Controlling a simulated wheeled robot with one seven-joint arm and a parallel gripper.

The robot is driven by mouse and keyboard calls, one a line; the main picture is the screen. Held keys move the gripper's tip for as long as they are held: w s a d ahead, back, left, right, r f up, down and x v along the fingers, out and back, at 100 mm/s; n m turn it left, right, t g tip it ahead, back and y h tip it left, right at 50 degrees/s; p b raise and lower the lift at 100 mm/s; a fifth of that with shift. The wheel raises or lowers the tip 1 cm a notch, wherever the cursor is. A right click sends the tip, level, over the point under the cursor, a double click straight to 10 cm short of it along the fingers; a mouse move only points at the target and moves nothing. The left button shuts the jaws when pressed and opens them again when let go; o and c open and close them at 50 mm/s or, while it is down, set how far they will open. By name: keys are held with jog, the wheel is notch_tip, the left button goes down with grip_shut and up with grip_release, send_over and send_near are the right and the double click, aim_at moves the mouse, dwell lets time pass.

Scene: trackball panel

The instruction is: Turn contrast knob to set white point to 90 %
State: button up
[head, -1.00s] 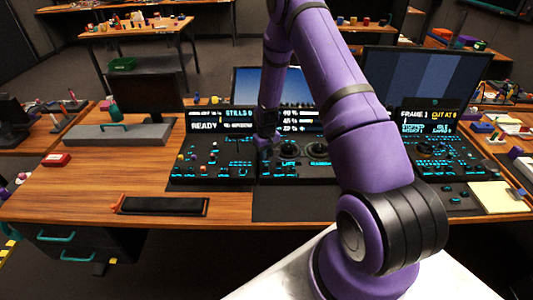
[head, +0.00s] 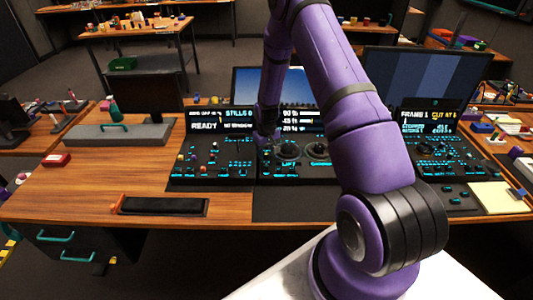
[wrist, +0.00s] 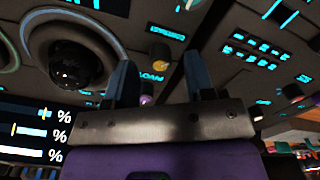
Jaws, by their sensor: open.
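The trackball panel (head: 215,157) stands on the desk with cyan-lit controls and dark trackballs. My gripper (wrist: 160,75) is open above its middle section, fingers apart and pointing at the panel; in the head view (head: 268,137) it is small and dark. In the wrist view, a yellow-topped knob (wrist: 160,55) lies between and beyond the fingertips, and a small purplish knob (wrist: 147,98) shows between the fingers.
A dark trackball (wrist: 75,65) in a raised ring is left of the fingers. A dark knob (wrist: 292,92) stands at the right. Bare wood at the left front is clear.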

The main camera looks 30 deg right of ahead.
notch_tip(320, 180, up, 10)
jog(key=shift+f, duration=0.2)
dwell(0.6)
notch_tip(320, 180, up, 15)
jog(key=t, duration=0.1)
send_over(266, 154)
jog(key=s+a, duration=0.3)
jog(key=a, duration=0.1)
jog(key=s+a+r+t, duration=0.1)
jog(key=s+a+r, duration=0.15)
jog(key=r, duration=0.35)
jog(key=s+a+r, duration=0.2)
jog(key=s+r, duration=0.2)
jog(key=r, duration=0.3)
jog(key=s+a+r+t, duration=0.1)
jog(key=s+a+r, duration=0.1)
jog(key=s, duration=0.6)
jog(key=s+a+r+t, duration=0.1)
jog(key=s+a+r, duration=0.1)
jog(key=s+r, duration=0.3)
jog(key=s+a+r+n+t, duration=0.1)
jog(key=s+r, duration=0.3)
jog(key=s, duration=0.8)
jog(key=shift+a, duration=0.8)
jog(key=shift+w, duration=0.1)
